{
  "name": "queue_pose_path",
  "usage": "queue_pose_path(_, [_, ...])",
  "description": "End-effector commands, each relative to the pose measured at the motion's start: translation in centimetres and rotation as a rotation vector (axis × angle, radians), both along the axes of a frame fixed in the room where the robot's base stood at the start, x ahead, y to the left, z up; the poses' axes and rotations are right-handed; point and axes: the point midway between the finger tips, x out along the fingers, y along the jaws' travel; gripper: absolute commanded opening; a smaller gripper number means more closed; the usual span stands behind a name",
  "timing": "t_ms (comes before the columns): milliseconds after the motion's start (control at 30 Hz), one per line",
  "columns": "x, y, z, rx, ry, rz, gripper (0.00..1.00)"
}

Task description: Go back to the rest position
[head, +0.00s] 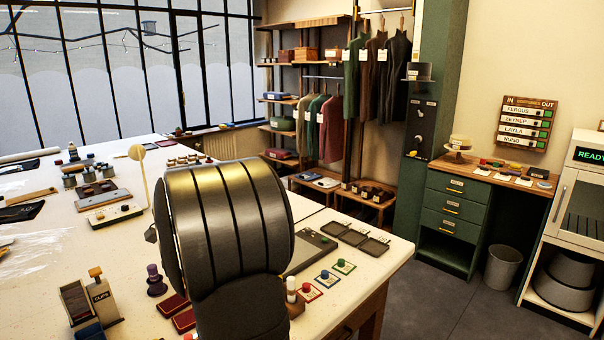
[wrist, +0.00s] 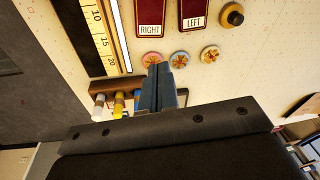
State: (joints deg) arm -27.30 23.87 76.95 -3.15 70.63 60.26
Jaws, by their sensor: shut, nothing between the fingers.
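My gripper (wrist: 158,72) shows in the wrist view with its two dark blue-grey fingers shut together and nothing between them. It is over the cream table top (wrist: 245,82), close to a row of three round decorated buttons, the left one (wrist: 151,59) nearest the fingertips. I cannot tell its height above the table. In the head view a large dark link of my arm fills the middle and the gripper cannot be seen there.
A wooden holder (wrist: 103,87) with white, yellow and blue sticks lies just left of the fingers. Red cases marked RIGHT (wrist: 150,12) and LEFT (wrist: 193,10) lie beyond the buttons. A CUFFS holder (head: 98,301) and purple-topped stand (head: 155,281) stand left of my arm.

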Motion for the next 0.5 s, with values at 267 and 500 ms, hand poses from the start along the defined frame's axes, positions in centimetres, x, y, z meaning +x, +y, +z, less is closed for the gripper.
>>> queue_pose_path(267, [-2.9, 1.7, -1.4, -0.156, -0.092, 0.203, 0.0])
queue_pose_path(500, [-5.1, 3.0, -2.1, -0.28, -0.18, 0.391, 0.0])
